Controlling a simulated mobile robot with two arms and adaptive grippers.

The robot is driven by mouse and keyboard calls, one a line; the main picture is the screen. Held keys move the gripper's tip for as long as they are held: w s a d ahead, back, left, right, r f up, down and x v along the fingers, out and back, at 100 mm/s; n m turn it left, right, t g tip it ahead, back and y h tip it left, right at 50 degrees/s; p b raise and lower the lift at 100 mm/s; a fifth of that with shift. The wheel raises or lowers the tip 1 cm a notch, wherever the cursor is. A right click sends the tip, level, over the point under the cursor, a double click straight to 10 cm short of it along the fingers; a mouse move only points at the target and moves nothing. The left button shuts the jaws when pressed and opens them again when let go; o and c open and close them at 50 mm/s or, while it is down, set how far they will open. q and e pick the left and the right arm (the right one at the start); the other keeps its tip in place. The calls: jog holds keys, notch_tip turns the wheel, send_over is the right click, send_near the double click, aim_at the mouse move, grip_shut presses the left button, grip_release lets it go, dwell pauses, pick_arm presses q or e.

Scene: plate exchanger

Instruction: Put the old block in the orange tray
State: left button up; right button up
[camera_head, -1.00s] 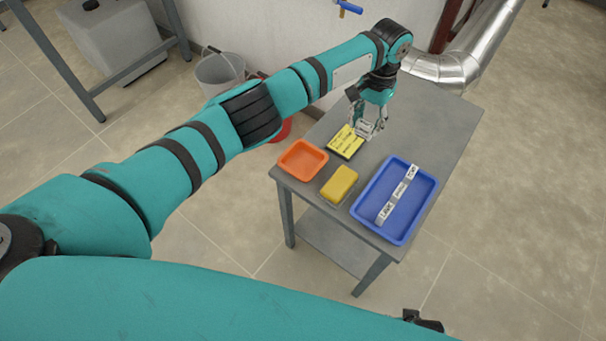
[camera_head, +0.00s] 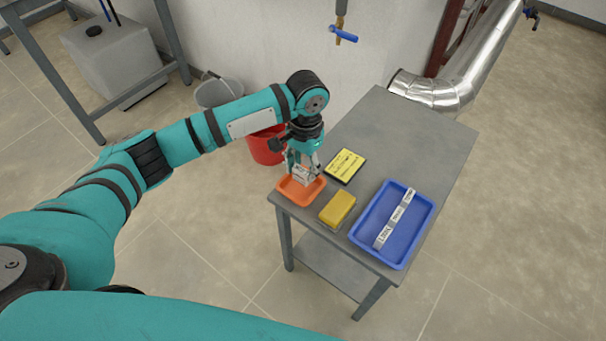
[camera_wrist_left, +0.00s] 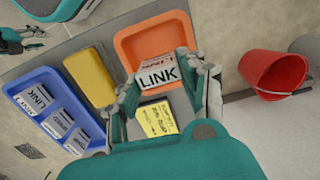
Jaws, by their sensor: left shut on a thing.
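My left gripper (camera_head: 303,168) is shut on a white block with a black LINK label (camera_wrist_left: 158,75). It holds the block over the orange tray (camera_head: 299,203), which sits at the table's near left corner. In the left wrist view the block overlaps the inside of the orange tray (camera_wrist_left: 128,45). I cannot tell whether the block touches the tray floor. Part of another dark gripper (camera_wrist_left: 15,40) shows at the upper left of the left wrist view; its jaws are not clear.
A yellow block-shaped thing (camera_head: 338,207) lies between the trays. A yellow-and-black sign (camera_head: 346,165) lies behind. The table's far part is clear. A red bucket (camera_head: 263,150) stands beside the table.

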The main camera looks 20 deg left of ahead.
aim_at(303, 176)
pick_arm(q)
notch_tip(303, 176, down, 4)
jog(key=shift+r+b, duration=0.2)
jog(key=shift+b, duration=0.2)
pick_arm(e)
jog(key=w+r, duration=0.2)
jog(key=shift+a+r, duration=0.15)
jog(key=shift+r, duration=0.2)
jog(key=shift+s, duration=0.15)
pick_arm(q)
jog(key=o, duration=0.9)
pick_arm(e)
jog(key=shift+f, duration=0.15)
pick_arm(q)
jog(key=r, duration=0.3)
jog(key=r+p, duration=0.1)
jog(key=r, duration=0.3)
jog(key=shift+w+r+p, duration=0.2)
jog(key=shift+r+p, duration=0.1)
pick_arm(e)
jog(key=s+f, duration=0.3)
jog(key=f, duration=0.1)
jog(key=shift+s+d, duration=0.1)
jog(key=shift+d, duration=0.15)
